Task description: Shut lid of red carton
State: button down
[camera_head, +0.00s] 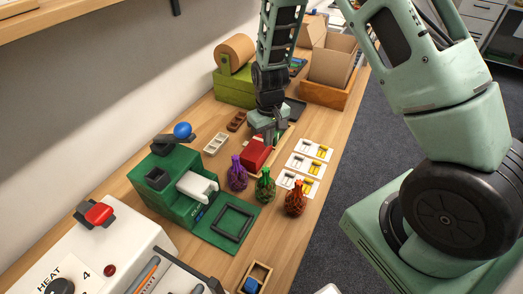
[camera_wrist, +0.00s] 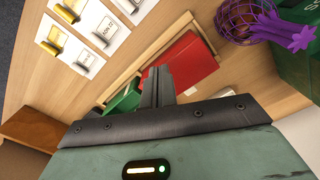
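The red carton (camera_head: 256,152) lies in a shallow wooden tray on the bench, behind the row of netted bags. It also shows in the wrist view (camera_wrist: 192,62), just beyond my fingers. Its broad red face is visible; I cannot tell clearly how its lid stands. My gripper (camera_head: 273,138) is low over the tray, at the carton's far end. In the wrist view my fingers (camera_wrist: 158,84) are together with nothing seen between them, beside the carton's near edge. Whether they touch it is unclear. A green carton (camera_wrist: 124,101) is partly hidden beside my fingers.
Purple (camera_head: 237,174), green (camera_head: 265,186) and red-brown (camera_head: 296,198) netted bags stand close in front of the carton. White cards with yellow pieces (camera_head: 308,157) lie to the right. A green machine (camera_head: 172,185) stands left. An open cardboard box (camera_head: 331,62) is at the back.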

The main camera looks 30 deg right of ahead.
notch_tip(320, 180, up, 7)
jog(key=p, duration=0.4)
jog(key=shift+f+p, duration=0.2)
jog(key=shift+p, duration=0.15)
dwell(0.8)
